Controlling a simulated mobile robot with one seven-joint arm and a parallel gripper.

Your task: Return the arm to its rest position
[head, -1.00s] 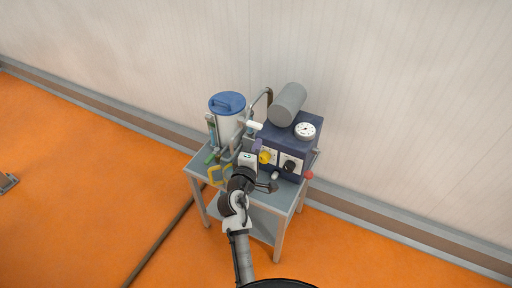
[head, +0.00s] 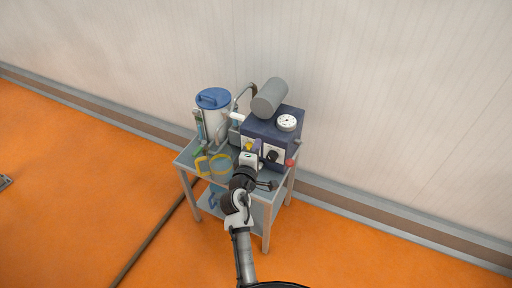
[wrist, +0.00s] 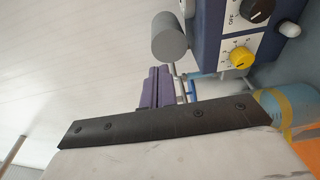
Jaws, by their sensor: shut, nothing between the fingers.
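My arm reaches up from the bottom of the head view, and my gripper (head: 258,143) is in front of the dark blue control box (head: 284,128) on the cart. In the wrist view the purple fingers (wrist: 157,88) are pressed together with nothing between them. The fingers appear apart from the yellow knob (wrist: 241,57) and the black knob (wrist: 260,11) on the box's white panels. In the head view my wrist and gripper hide part of the cart top and the box's lower left.
The grey cart (head: 182,165) stands near the pale wall (head: 400,90). It carries a blue-lidded vessel (head: 214,112), a grey cylinder (head: 269,97), a round gauge (head: 287,123) and yellow rings (head: 220,164). A red button (head: 290,162) is at the right. Orange floor around is mostly open.

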